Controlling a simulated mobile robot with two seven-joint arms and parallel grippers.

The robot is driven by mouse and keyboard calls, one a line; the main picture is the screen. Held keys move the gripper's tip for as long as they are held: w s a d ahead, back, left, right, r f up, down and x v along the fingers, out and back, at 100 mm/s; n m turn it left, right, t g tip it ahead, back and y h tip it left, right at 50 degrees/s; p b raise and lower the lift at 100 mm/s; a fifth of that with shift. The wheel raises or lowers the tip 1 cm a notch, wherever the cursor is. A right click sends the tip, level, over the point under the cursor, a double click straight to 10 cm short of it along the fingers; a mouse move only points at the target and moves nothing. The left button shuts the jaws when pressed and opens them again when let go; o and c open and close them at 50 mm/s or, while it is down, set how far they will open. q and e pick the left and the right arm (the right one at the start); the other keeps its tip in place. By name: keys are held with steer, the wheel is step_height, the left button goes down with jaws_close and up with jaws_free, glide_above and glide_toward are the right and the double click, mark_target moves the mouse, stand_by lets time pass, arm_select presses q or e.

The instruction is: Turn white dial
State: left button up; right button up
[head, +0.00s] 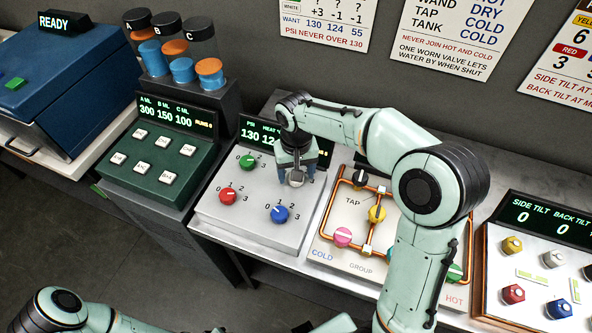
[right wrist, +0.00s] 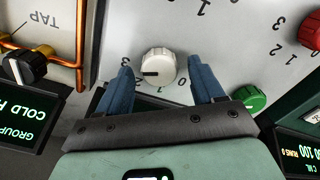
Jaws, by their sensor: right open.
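The white dial (right wrist: 158,66) is on the light grey panel (head: 235,230). In the right wrist view its dark pointer mark points left. My right gripper (right wrist: 161,72) is open, with one blue finger on each side of the dial and visible gaps between. In the head view the right gripper (head: 295,172) is above the panel's back right part and mostly covers the white dial (head: 296,180). The panel's display (head: 262,133) reads PSI 130 and a second value starting 12; my arm hides the rest. My left gripper is not in view; only parts of its arm show at the bottom.
A green dial (head: 247,162), a red dial (head: 228,196) and a blue dial (head: 279,214) are on the same panel. A panel with copper pipes (head: 325,222) adjoins it on the right. A green button box (head: 150,155) stands on the left. A wall sign (head: 325,20) hangs behind.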

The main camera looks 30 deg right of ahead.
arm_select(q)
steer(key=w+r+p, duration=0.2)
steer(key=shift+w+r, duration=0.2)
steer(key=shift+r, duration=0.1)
arm_select(e)
step_height(320, 180, up, 14)
steer(key=shift+f, duration=0.25)
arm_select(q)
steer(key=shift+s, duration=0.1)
arm_select(e)
steer(key=shift+f, duration=0.1)
